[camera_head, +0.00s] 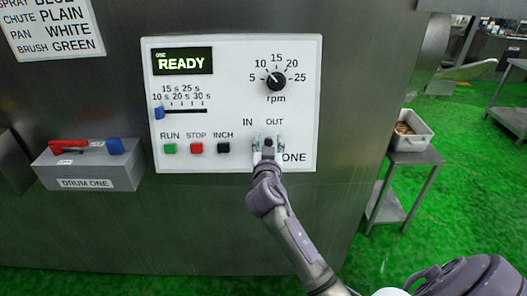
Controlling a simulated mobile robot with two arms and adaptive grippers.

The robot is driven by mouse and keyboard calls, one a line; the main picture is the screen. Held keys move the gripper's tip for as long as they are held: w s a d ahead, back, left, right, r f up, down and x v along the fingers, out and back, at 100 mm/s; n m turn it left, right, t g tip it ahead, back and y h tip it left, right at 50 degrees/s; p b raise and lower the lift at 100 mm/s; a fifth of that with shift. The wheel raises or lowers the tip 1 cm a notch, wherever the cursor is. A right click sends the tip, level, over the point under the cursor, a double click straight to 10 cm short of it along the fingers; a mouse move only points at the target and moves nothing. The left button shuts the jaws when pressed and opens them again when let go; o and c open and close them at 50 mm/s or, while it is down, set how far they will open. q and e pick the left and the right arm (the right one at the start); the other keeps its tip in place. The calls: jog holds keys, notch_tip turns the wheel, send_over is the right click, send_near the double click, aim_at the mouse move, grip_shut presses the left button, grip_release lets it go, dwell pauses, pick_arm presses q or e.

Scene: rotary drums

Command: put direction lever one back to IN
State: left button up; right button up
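The white control panel (230,60) is on the steel drum face, with the labels IN and OUT above the direction lever of unit ONE. The lever's dark knob (268,143) shows small between my fingers, nearer below OUT than IN. Most of the lever is hidden by my gripper. My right gripper (268,140) is at the panel's lower right, with its fingers apart on either side of the knob. I cannot tell whether they touch it. My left gripper is not in view.
The panel also has a READY display (182,61), an rpm dial (276,80), a blue time slider (159,113) and RUN, STOP and INCH buttons (196,148). A grey DRUM ONE box (90,170) juts out at left. A side table (400,180) with a tray stands at right.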

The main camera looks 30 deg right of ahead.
jog(key=c, duration=0.8)
jog(key=shift+c, duration=0.2)
jog(key=shift+w+a+f, duration=0.1)
jog(key=shift+a, duration=0.15)
jog(key=shift+w+a+f+b, duration=0.1)
jog(key=shift+w+a+b, duration=0.15)
jog(key=shift+a+b, duration=0.15)
jog(key=shift+w+a+b, duration=0.25)
jog(key=shift+a, duration=0.2)
jog(key=shift+w+a+b, duration=0.35)
jog(key=shift+a+b, duration=0.05)
jog(key=shift+a, duration=0.15)
jog(key=shift+w+a+b, duration=0.3)
jog(key=shift+a+b, duration=0.1)
jog(key=shift+a, duration=0.15)
jog(key=o, duration=0.9)
jog(key=shift+w+a, duration=0.1)
jog(key=shift+w, duration=0.05)
